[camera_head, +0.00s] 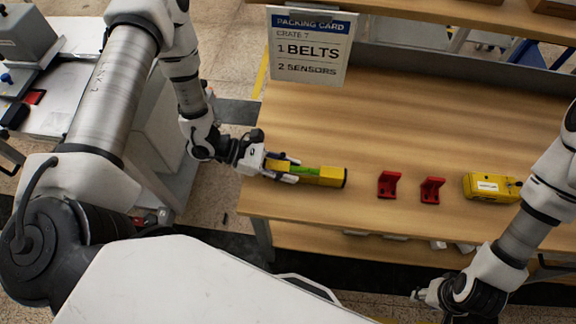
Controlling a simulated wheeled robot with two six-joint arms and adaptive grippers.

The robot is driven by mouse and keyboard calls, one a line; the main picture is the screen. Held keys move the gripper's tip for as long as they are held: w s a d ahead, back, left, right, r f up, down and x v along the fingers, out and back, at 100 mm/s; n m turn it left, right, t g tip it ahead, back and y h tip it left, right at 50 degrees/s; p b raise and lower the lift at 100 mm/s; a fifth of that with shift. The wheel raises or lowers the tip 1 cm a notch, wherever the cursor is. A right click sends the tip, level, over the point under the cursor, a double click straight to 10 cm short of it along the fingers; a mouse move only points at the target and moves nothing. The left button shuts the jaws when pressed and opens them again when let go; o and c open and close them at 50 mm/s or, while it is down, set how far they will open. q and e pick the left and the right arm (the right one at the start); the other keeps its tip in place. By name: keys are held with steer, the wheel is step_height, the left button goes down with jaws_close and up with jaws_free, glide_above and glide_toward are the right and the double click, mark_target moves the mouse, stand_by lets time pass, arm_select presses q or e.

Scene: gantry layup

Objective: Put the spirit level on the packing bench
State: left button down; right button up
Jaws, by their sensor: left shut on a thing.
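The spirit level (328,176) is a yellow bar with a green middle and a dark end cap. It lies lengthwise, left to right, over the left front part of the wooden packing bench (400,130). My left gripper (290,170) is shut on its left part, with the fingers along its sides. I cannot tell whether the level touches the bench top or is just above it. My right gripper (425,295) is low at the front, below the bench's front edge and apart from the level; its fingers are too small and partly hidden to judge.
Two red brackets (389,184) (431,190) and a yellow box with a white label (490,187) stand along the bench front, right of the level. A packing card (309,45) hangs at the back left. The bench middle is clear. A grey-white table (70,95) is at left.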

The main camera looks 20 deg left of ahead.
arm_select(q)
steer(key=shift+a+f, duration=0.1)
steer(key=shift+f, duration=0.25)
steer(key=c, duration=0.8)
jaws_free()
steer(key=shift+r, duration=0.3)
steer(key=shift+a, duration=0.3)
steer(key=v, duration=1.1)
steer(key=shift+d+r+p, duration=0.1)
steer(key=shift+p, duration=0.2)
steer(key=shift+s+a, duration=0.15)
steer(key=shift+a, duration=0.05)
